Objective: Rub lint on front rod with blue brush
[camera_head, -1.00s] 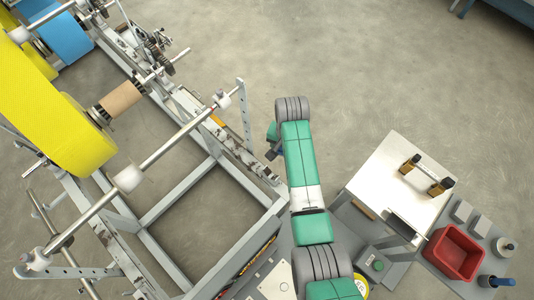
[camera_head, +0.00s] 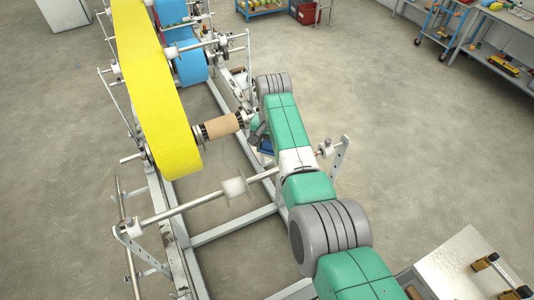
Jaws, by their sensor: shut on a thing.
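The front rod (camera_head: 190,205) is a bare metal bar running across the frame between two upright brackets, with a white collar (camera_head: 235,190) near its middle. I cannot make out lint on it at this size. My gripper (camera_head: 260,142) is partly hidden by my own arm, beyond the rod and to the right of the cardboard core. It is shut on a small blue thing, taken to be the blue brush (camera_head: 266,147), of which only a patch shows. The brush appears apart from the rod.
A yellow web (camera_head: 160,90) and a blue roll (camera_head: 190,62) stand on the machine frame at left. A cardboard core (camera_head: 222,125) sits on a spindle near my gripper. A bracket (camera_head: 341,155) holds the rod's right end. A pale-topped table (camera_head: 450,268) is at lower right.

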